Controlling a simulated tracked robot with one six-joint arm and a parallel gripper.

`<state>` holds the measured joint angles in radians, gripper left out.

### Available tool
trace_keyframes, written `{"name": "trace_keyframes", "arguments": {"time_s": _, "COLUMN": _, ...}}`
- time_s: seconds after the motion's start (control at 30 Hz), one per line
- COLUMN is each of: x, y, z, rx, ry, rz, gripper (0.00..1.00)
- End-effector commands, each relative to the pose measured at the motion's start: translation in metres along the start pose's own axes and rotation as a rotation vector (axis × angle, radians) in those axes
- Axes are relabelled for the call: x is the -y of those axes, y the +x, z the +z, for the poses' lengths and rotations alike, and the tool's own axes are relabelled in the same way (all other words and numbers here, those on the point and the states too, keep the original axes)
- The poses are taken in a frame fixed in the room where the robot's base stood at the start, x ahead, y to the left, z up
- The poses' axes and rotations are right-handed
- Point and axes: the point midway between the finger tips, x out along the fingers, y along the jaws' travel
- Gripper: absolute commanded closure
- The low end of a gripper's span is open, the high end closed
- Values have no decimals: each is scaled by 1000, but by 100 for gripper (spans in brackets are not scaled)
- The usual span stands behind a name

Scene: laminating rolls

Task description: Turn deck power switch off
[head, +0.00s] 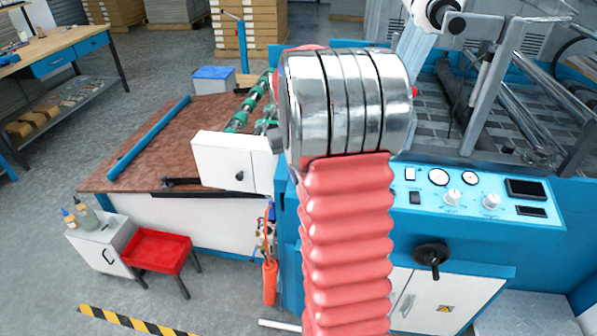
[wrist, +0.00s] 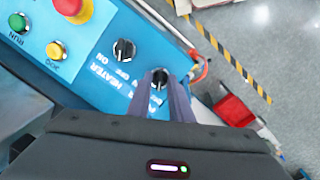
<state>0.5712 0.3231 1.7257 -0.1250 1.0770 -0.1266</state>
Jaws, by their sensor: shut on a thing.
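In the wrist view, the deck power switch (wrist: 159,75) is a small black rotary knob near the edge of a blue control panel (wrist: 90,86). My gripper (wrist: 166,88) has its dark fingers closed around this knob. The fingers hide part of the knob and part of its white label, so I cannot read its setting. In the head view, my red arm with its metal joint covers this part of the machine, and neither the gripper nor the switch shows.
Beside it is another black knob (wrist: 123,50) marked HEATER OFF ON. A yellow button (wrist: 56,49), a green button (wrist: 18,22) and a red emergency button (wrist: 72,8) lie farther left. In the head view, a dial panel (head: 470,192) and a black handle (head: 432,257) stand right of my arm.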

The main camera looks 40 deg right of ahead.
Motion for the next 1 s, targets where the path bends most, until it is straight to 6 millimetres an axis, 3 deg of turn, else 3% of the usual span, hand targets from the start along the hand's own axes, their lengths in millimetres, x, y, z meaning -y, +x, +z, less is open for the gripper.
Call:
{"name": "trace_keyframes", "arguments": {"time_s": 0.27, "x": 0, "y": -1, "z": 0, "rx": -2, "ry": -1, "rz": 1, "gripper": 100}}
{"name": "trace_keyframes", "arguments": {"time_s": 0.3, "x": 0, "y": -1, "z": 0, "rx": -2, "ry": -1, "rz": 0, "gripper": 79}}
{"name": "trace_keyframes", "arguments": {"time_s": 0.4, "x": 0, "y": 0, "z": 0, "rx": -1, "ry": 0, "rz": 0, "gripper": 73}}
{"name": "trace_keyframes", "arguments": {"time_s": 0.77, "x": 0, "y": -6, "z": 0, "rx": -1, "ry": 0, "rz": 0, "gripper": 73}}
{"name": "trace_keyframes", "arguments": {"time_s": 1.0, "x": 0, "y": -35, "z": -1, "rx": -4, "ry": 0, "rz": 0, "gripper": 73}}
